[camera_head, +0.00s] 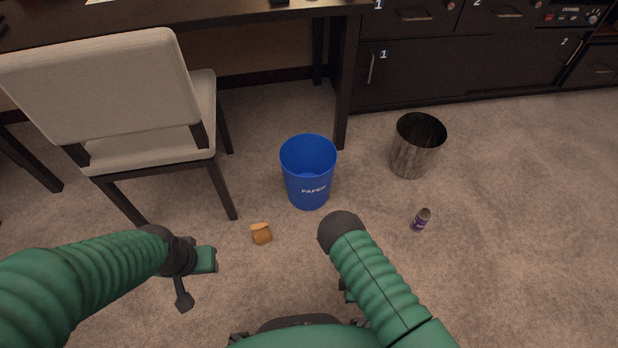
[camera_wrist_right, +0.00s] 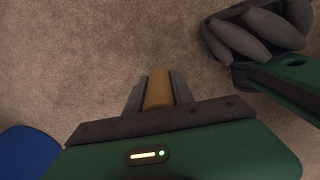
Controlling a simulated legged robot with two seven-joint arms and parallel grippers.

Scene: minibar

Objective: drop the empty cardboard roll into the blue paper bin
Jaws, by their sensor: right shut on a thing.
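The blue paper bin (camera_head: 308,178), labelled PAPER, stands upright on the carpet in the middle of the head view. Its blue side also shows at the lower left of the right wrist view (camera_wrist_right: 28,155). My right gripper (camera_wrist_right: 158,78) is shut on the tan cardboard roll (camera_wrist_right: 159,94), which sits between its two fingers over the carpet. In the head view my right forearm hides the roll and most of that gripper. My left gripper (camera_head: 195,275) hangs at the lower left; its jaw opening is unclear.
A small orange-brown object (camera_head: 261,234) lies on the carpet left of the bin's front. A dark metal bin (camera_head: 416,148) and a small purple-labelled bottle (camera_head: 421,220) are to the right. A white chair (camera_head: 115,90) stands left, below the desk (camera_head: 200,12).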

